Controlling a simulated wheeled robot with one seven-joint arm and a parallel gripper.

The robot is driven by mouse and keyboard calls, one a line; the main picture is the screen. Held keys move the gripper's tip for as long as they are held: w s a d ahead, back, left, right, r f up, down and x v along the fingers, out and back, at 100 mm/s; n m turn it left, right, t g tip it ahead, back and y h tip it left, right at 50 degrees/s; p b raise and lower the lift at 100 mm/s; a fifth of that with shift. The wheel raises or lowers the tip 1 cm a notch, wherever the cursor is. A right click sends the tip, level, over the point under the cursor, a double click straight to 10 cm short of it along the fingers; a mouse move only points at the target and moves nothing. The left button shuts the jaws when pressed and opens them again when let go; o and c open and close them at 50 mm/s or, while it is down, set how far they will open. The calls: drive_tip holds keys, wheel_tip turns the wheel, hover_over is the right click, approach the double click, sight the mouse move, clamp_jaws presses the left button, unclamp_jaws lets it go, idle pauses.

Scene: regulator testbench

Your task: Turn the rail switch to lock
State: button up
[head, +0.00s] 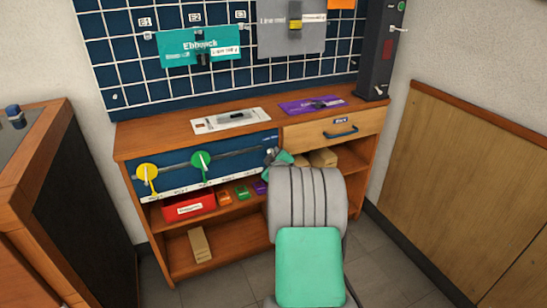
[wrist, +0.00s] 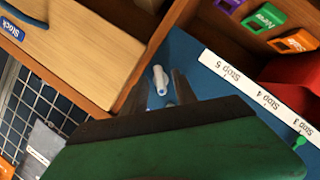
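A small white lever with a blue end, which looks like the rail switch (wrist: 159,79), shows in the wrist view on the blue panel (wrist: 190,62), near its edge with the wooden frame. My gripper (wrist: 161,88) is at the switch, its two dark fingers apart on either side of the lever with narrow gaps; I cannot tell whether either finger touches it. In the head view my gripper (head: 271,155) is at the right end of the blue panel (head: 180,150), and my arm hides part of that area. The switch's lock marking is not readable.
A yellow disc (head: 147,173) and a green disc (head: 201,161) sit along the panel's rail. A drawer (head: 318,133) with a dark handle is right of the panel. Below, a red bin (head: 188,207) and small coloured boxes stand on the shelf. Open floor lies in front.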

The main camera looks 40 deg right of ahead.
drive_tip(key=p+v, duration=0.2)
drive_tip(key=v, duration=0.5)
drive_tip(key=shift+s+a+r, duration=0.15)
drive_tip(key=shift+s+a, duration=0.05)
drive_tip(key=shift+s, duration=0.1)
drive_tip(key=a+r+g+y+p, duration=0.3)
drive_tip(key=a+r+y+p, duration=0.2)
drive_tip(key=a+r+p, duration=1.3)
drive_tip(key=s+a+r+m+g+y+p, duration=0.1)
drive_tip(key=s+a+r+g+p, duration=0.2)
drive_tip(key=s+a+r+p, duration=0.3)
drive_tip(key=s+a+r+m+g+y+p, duration=0.1)
drive_tip(key=s+a+r+g+y+p, duration=0.1)
drive_tip(key=s+a+r+p, duration=0.5)
drive_tip(key=s+a+g+p, duration=0.1)
drive_tip(key=s+a, duration=0.5)
drive_tip(key=s, duration=0.1)
drive_tip(key=shift+a+r+m, duration=0.2)
drive_tip(key=shift+r+m, duration=0.1)
drive_tip(key=shift+m, duration=0.1)
